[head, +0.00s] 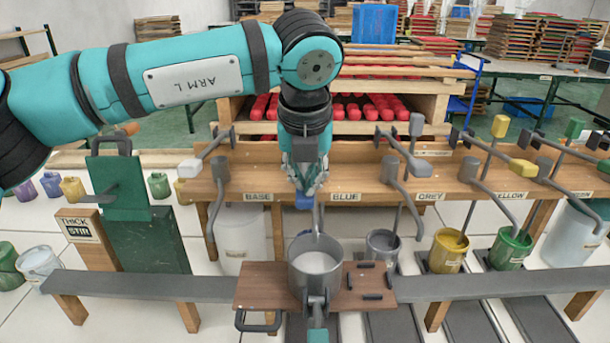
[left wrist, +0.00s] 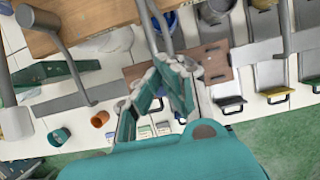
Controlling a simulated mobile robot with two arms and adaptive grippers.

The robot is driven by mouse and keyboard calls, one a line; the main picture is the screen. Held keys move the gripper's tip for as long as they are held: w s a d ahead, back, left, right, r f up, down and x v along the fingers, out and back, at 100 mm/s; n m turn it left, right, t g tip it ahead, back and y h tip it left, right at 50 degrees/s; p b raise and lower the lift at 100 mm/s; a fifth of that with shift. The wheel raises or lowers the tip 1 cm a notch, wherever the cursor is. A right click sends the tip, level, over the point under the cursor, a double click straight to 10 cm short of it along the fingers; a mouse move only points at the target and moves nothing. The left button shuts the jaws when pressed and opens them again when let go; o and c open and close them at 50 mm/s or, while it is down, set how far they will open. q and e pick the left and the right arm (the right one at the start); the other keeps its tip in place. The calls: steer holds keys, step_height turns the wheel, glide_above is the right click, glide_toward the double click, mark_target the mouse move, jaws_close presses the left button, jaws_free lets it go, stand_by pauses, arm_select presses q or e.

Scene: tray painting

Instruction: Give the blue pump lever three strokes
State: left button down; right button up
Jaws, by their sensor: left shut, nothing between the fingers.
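The blue grip of the pump lever (head: 304,201) shows just under my left gripper (head: 308,190) in the head view, left of the BLUE label (head: 345,197). The gripper points down and is shut with nothing between its fingers. Its tips look close to the blue grip; I cannot tell whether they touch. The rest of the lever is largely hidden by my gripper and wrist. A grey metal pot (head: 303,263) stands below on a brown board. In the left wrist view the shut fingers (left wrist: 166,68) reach toward the bench. My right gripper is not in view.
Levers with a white grip (head: 190,168), a grey grip (head: 416,125) and a yellow grip (head: 500,126) stand along the wooden bench. A yellow pot (head: 448,251) and a green pot (head: 510,249) stand to the right.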

arm_select(q)
steer(key=shift+f+b, duration=1.15)
steer(key=shift+f, duration=0.35)
steer(key=shift+r+p, duration=0.3)
steer(key=shift+r, duration=0.05)
step_height(320, 180, up, 11)
steer(key=p, duration=0.6)
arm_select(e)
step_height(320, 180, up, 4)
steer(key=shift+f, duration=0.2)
arm_select(q)
steer(key=shift+f, duration=0.1)
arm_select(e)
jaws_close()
